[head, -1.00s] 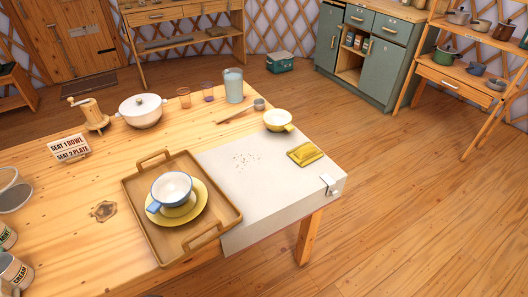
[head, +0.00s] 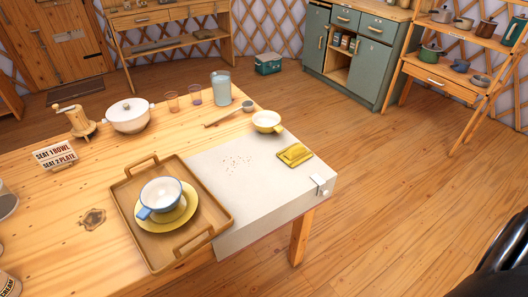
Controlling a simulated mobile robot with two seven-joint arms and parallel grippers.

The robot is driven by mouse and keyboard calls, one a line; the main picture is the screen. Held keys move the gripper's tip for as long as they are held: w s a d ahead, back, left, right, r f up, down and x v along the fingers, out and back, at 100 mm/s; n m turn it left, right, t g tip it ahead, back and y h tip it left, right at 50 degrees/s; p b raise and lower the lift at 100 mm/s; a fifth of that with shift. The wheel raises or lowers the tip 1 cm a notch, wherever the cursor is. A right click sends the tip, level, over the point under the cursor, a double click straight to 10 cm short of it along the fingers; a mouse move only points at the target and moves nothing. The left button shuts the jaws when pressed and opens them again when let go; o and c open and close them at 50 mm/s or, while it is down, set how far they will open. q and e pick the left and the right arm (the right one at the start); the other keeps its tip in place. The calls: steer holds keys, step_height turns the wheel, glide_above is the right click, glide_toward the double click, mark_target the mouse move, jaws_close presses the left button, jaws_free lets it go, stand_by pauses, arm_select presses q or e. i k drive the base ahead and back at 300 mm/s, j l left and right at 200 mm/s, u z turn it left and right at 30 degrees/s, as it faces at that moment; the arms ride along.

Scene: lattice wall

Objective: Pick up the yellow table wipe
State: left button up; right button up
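The yellow table wipe (head: 295,155) lies folded on the white cloth (head: 262,192) near the right edge of the table. Some dark crumbs (head: 238,163) lie on the cloth to the left of the wipe. Neither gripper can be made out. A dark, curved part of my own body shows at the lower right edge, well apart from the wipe.
A wooden tray (head: 222,219) holds a blue-handled cup (head: 160,194) on a yellow plate (head: 187,212), left of the cloth. A metal clip (head: 319,185) sits at the cloth's corner. A white pot (head: 129,115), glasses and a grinder (head: 75,121) stand behind. The floor at right is clear.

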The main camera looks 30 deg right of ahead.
mark_target(296, 153)
steer(key=l+u, duration=0.4)
steer(key=l, duration=0.2)
steer(key=l+u, duration=0.4)
steer(key=l, duration=0.25)
steer(key=l+u, duration=0.45)
steer(key=l, duration=0.2)
steer(key=k, duration=0.05)
